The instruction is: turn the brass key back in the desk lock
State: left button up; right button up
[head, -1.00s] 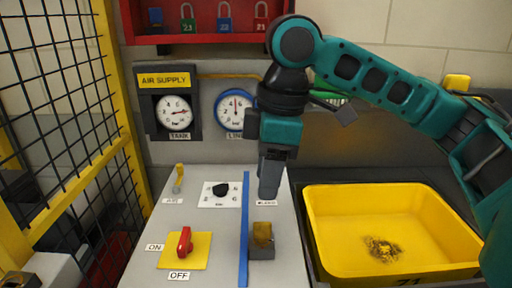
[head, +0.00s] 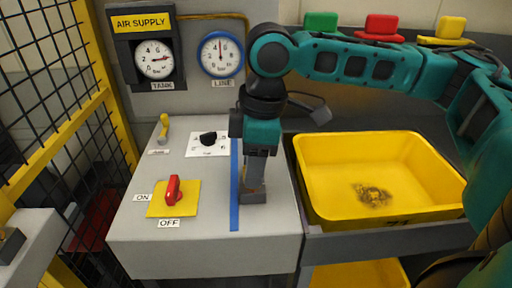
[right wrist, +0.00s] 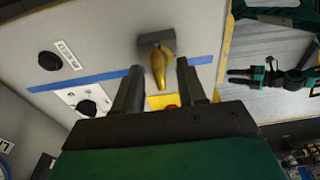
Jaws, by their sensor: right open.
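The brass key (right wrist: 158,65) sits in a dark grey lock block (right wrist: 153,40) on the grey desk panel. In the right wrist view it lies between the fingertips of my right gripper (right wrist: 160,72), with gaps on both sides. In the head view my right gripper (head: 254,187) points down over the lock block (head: 253,198) and hides most of the key. The right gripper is open. My left gripper (right wrist: 240,76) shows small at the right of the right wrist view, its two fingers apart; it is outside the head view.
A blue strip (head: 235,215) runs just left of the lock. The panel also has a red switch (head: 173,190) on a yellow plate, a black knob (head: 208,138) and a yellow-handled lever (head: 163,127). A yellow tray (head: 420,202) stands on the right.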

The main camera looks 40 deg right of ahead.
jog(key=shift+f, duration=0.3)
jog(key=shift+c, duration=0.3)
grip_shut()
jog(key=shift+r, duration=0.1)
jog(key=shift+n+p, duration=0.3)
jog(key=shift+p, duration=0.15)
jog(key=shift+n+p, duration=1.2)
jog(key=shift+p, duration=0.65)
